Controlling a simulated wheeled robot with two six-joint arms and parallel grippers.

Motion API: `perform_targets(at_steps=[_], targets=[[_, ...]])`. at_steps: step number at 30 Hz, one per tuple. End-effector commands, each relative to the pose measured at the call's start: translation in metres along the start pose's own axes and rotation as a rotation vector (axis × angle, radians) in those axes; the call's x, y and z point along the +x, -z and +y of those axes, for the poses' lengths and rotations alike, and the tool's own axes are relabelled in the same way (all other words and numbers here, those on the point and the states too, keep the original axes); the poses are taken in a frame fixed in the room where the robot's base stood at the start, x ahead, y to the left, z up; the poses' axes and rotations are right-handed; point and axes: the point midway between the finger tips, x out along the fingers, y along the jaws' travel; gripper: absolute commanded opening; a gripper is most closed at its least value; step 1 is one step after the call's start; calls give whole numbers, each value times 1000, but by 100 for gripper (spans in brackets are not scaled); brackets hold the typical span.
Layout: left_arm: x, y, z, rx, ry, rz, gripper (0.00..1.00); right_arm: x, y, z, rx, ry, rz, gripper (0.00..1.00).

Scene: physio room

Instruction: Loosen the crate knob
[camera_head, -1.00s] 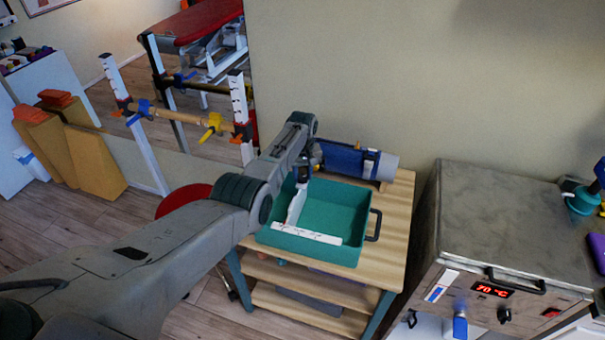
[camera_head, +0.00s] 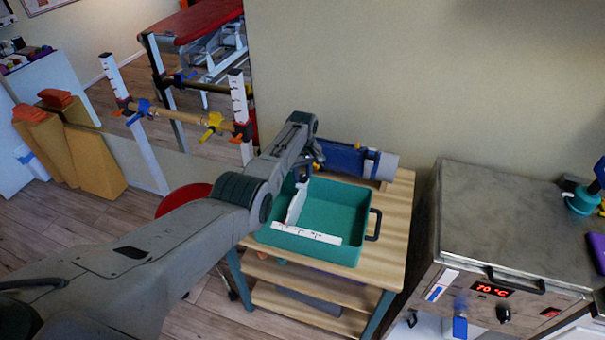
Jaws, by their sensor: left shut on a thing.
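The teal crate (camera_head: 345,208) is an open tray with a dark handle on its right side, resting on a wooden trolley. My left arm reaches in from the left, and its gripper (camera_head: 304,178) points down at the crate's back left part. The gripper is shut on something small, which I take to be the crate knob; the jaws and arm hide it. A white hinged piece with marks (camera_head: 306,233) lies at the crate's left and front, one strip running up towards the gripper. My right gripper is not in view.
A blue roll (camera_head: 345,160) lies behind the crate on the trolley (camera_head: 396,215). A metal heater cabinet (camera_head: 500,215) with a red 70 °C display stands to the right. Parallel bars with coloured knobs (camera_head: 215,124) stand at the left.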

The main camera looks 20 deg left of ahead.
Motion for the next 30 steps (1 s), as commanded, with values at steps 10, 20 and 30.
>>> perform_targets(at_steps=[10,20,30], targets=[[-1,0,0,1,-1,1,53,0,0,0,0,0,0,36],[-23,1,1,1,-3,3,53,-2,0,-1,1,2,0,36],[-84,0,1,1,-4,4,53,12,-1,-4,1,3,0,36]])
